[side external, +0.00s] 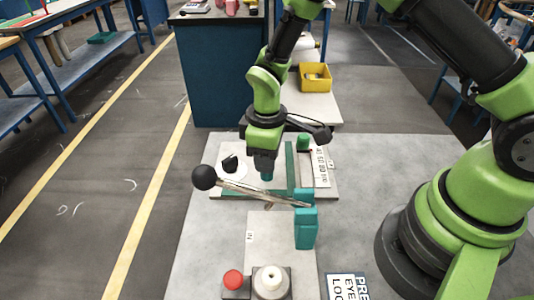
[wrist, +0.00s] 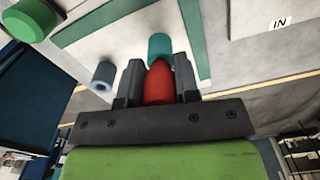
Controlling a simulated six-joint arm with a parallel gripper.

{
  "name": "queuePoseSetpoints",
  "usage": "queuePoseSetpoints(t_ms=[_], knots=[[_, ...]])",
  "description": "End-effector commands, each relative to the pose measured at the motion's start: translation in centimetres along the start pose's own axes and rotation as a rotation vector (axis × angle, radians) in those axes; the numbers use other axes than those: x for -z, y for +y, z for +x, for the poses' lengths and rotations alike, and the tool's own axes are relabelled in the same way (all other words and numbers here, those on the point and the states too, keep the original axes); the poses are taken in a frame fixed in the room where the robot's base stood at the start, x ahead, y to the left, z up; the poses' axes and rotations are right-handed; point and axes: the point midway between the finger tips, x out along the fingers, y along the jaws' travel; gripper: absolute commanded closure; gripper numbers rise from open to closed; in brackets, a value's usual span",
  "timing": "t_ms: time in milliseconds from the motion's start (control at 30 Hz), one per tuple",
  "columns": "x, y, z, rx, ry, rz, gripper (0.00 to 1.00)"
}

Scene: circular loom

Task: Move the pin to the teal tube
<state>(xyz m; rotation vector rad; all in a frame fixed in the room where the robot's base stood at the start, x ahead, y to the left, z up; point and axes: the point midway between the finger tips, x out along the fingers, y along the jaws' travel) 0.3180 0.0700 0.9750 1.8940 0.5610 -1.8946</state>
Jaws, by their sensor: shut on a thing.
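My gripper (wrist: 159,68) is shut on a red pin (wrist: 159,84), whose tapered end shows between the two dark fingers in the wrist view. The teal tube (wrist: 160,46) is straight beyond the pin's tip, and its near end overlaps the tip in the picture. I cannot tell whether they touch. A blue-grey tube (wrist: 103,75) stands to the left of the fingers. In the side view my gripper (side external: 266,160) is low over the white-topped fixture board, with a small teal piece (side external: 267,177) right under it. The pin cannot be made out there.
A lever with a black ball (side external: 204,177) slants across just in front of my gripper to a teal block (side external: 305,231). A green upright bar (side external: 289,165) and green cylinder (side external: 303,142) stand to the right. A black knob (side external: 230,163) is left; a red button (side external: 233,280) is in front.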

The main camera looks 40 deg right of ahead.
Motion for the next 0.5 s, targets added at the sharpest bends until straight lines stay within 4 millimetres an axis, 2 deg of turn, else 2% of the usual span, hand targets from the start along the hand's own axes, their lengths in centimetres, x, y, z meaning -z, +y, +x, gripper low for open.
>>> queuePoseSetpoints(t_ms=[167, 200, 300, 333, 500], knots=[[0.01, 0.00, 0.09, 0.000, 0.001, 0.000, 1.00], [0.01, 0.00, 0.11, 0.000, 0.001, 0.000, 0.68], [0.01, 0.00, 0.11, 0.000, 0.001, 0.000, 0.45], [0.01, -0.01, 0.11, 0.000, 0.000, 0.000, 0.41], [0.01, -0.01, 0.09, 0.000, 0.000, 0.000, 0.41]])
